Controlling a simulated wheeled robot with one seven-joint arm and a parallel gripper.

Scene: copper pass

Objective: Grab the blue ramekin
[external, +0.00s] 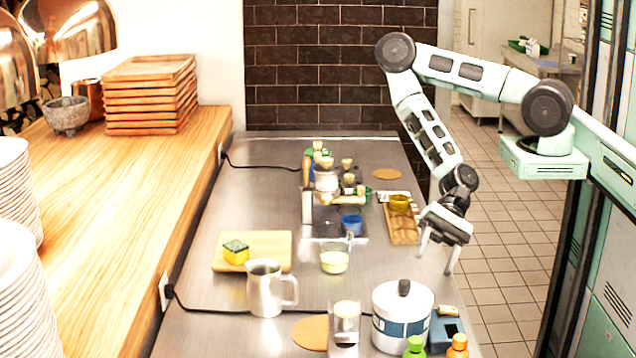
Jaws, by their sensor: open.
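A small round blue container (351,222), which looks like the blue ramekin, stands in the middle of the steel counter (225,325). It is small in this view, and a utensil or handle lies close to its right side. My gripper (437,263) is to its right and nearer the camera, over the counter's right edge. The fingers point down, apart and empty. They do not touch the blue container.
A yellow bowl (399,202) sits on a wooden board (404,232) close to my gripper. A glass bowl (335,262), a metal pitcher (264,290) and a white pot (402,320) stand nearer the camera. Several bottles and jars crowd behind the blue container.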

